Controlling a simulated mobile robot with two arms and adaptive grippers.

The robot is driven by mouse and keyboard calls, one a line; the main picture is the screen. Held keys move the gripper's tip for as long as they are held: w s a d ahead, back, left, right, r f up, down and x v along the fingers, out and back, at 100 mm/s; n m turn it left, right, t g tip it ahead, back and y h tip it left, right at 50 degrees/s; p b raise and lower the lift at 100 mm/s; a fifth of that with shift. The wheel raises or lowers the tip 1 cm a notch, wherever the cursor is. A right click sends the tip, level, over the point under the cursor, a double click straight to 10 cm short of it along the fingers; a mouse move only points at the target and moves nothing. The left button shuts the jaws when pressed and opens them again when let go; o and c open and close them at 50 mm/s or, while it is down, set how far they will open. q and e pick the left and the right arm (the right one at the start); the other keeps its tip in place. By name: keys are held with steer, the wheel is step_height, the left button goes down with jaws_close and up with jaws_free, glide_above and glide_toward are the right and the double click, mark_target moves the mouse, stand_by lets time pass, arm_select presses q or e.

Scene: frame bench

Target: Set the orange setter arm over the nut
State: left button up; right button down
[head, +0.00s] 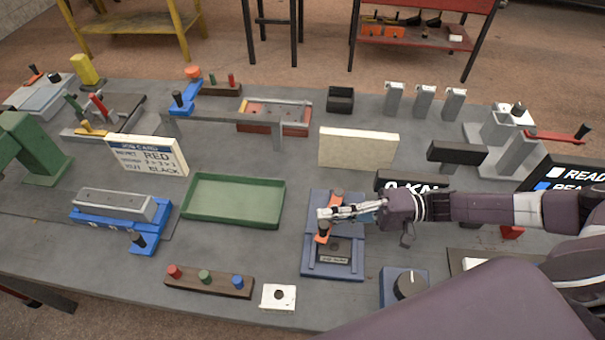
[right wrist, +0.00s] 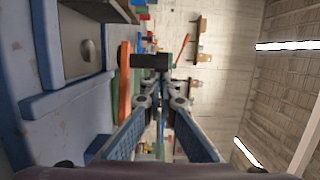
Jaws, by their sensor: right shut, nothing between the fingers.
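The orange setter arm (head: 322,238) is on the blue fixture (head: 352,268) on the bench. It has a dark knob, which also shows in the right wrist view (right wrist: 150,61), just beyond my fingertips. In that view the orange arm (right wrist: 125,85) stands to the left of my fingers. My right gripper (head: 324,212) is shut and empty, over the middle of the fixture and close to the orange arm. I cannot make out the nut for certain; a rounded silver piece (right wrist: 88,50) sits in the fixture's recess in the wrist view. My left gripper is not in view.
A green tray (head: 233,222) lies left of the fixture. A blue box with a dial (head: 388,290) stands at its right front, and a force display (head: 395,187) behind it. A cream block (head: 358,168) stands further back. A strip of colored buttons (head: 208,292) lies front left.

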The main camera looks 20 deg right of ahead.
steer(key=shift+s+d, duration=0.25)
steer(key=shift+d, duration=0.2)
stand_by(0.6)
stand_by(1.2)
step_height(320, 180, up, 10)
stand_by(0.5)
stand_by(0.4)
